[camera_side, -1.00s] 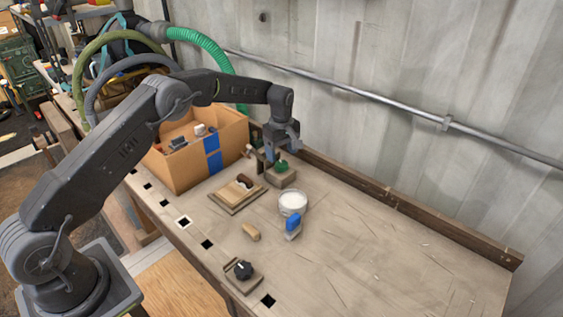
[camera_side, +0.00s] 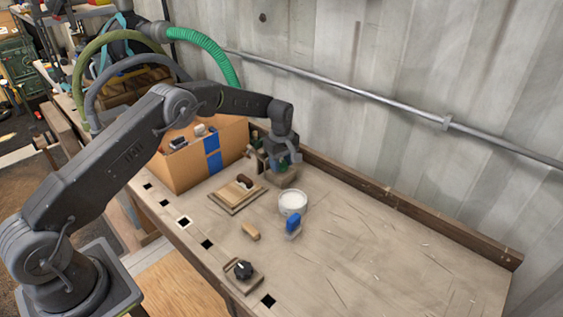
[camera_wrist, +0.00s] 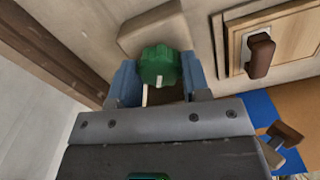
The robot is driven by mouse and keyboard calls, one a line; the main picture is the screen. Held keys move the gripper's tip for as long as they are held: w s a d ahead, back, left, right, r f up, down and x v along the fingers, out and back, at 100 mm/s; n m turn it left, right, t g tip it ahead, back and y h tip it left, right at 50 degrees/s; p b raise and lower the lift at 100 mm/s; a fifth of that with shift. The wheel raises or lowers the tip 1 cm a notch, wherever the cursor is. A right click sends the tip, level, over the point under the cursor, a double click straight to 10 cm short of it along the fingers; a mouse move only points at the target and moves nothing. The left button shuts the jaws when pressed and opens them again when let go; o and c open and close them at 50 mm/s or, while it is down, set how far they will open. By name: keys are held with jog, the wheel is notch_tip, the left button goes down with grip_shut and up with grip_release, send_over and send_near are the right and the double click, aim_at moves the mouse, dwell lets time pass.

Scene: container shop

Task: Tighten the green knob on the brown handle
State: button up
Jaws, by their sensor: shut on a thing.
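The green knob (camera_wrist: 159,66) is a ribbed disc with a white mark. It sits on a tan block (camera_wrist: 150,28) near the back wall side of the bench. My gripper (camera_wrist: 157,84) has a blue finger on each side of the knob and is shut on it. In the side view my gripper (camera_side: 281,160) is down at the block and mostly hides the knob. A brown handle (camera_wrist: 260,56) stands on a separate wooden board (camera_wrist: 291,40) beside the block. It also shows in the side view (camera_side: 244,182).
An open cardboard box (camera_side: 186,170) with blue tape stands left of my gripper. A white tub (camera_side: 292,203), a blue-handled item (camera_side: 293,223), a tan piece (camera_side: 250,231) and a black knob (camera_side: 243,270) are on the bench. The bench's right side is clear.

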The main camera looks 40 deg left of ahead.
jog(key=c, duration=0.3)
jog(key=shift+m, duration=1.5)
jog(key=o, duration=0.9)
jog(key=shift+o, duration=0.2)
jog(key=shift+a, duration=0.1)
